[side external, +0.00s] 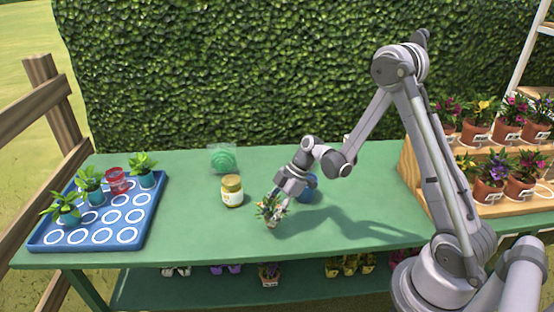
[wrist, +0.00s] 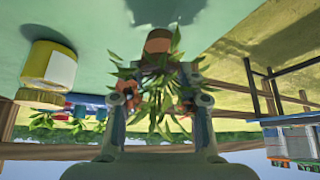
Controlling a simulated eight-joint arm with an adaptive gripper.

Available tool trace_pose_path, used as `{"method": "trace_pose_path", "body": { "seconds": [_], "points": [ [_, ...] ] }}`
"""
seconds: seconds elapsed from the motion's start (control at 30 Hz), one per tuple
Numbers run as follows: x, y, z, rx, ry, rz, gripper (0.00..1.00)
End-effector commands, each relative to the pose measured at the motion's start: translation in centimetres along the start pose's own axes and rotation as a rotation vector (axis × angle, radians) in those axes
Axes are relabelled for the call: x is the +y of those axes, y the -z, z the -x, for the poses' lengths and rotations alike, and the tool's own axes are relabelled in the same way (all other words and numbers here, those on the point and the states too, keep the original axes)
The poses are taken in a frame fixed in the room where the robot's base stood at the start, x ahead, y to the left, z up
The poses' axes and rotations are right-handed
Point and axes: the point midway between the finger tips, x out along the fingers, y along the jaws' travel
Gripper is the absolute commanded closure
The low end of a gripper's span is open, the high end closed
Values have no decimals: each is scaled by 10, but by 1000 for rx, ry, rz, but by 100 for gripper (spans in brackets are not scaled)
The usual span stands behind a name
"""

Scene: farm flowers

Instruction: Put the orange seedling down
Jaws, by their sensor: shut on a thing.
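The orange seedling (side external: 270,208) has green leaves, small orange blooms and a small brown root end or pot. It is in my gripper (side external: 280,198) over the front middle of the green table (side external: 350,222). In the wrist view the seedling (wrist: 155,85) sits between the two fingers of my gripper (wrist: 160,100), its brown end (wrist: 158,41) pointing toward the table. The fingers are shut on it. I cannot tell whether its brown end touches the table.
A blue round object (side external: 308,188) is partly behind my gripper. Flower shelves (side external: 420,185) stand right.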

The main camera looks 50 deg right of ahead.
Motion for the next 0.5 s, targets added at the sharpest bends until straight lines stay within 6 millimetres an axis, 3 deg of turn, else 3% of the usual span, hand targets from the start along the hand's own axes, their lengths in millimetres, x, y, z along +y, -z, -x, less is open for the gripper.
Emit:
{"method": "trace_pose_path", "body": {
  "seconds": [0.2, 0.5],
  "points": [
    [0, -11, -16, 1, 0, 0, 89],
    [0, -12, -17, 0, 0, 0, 89]
  ]
}}
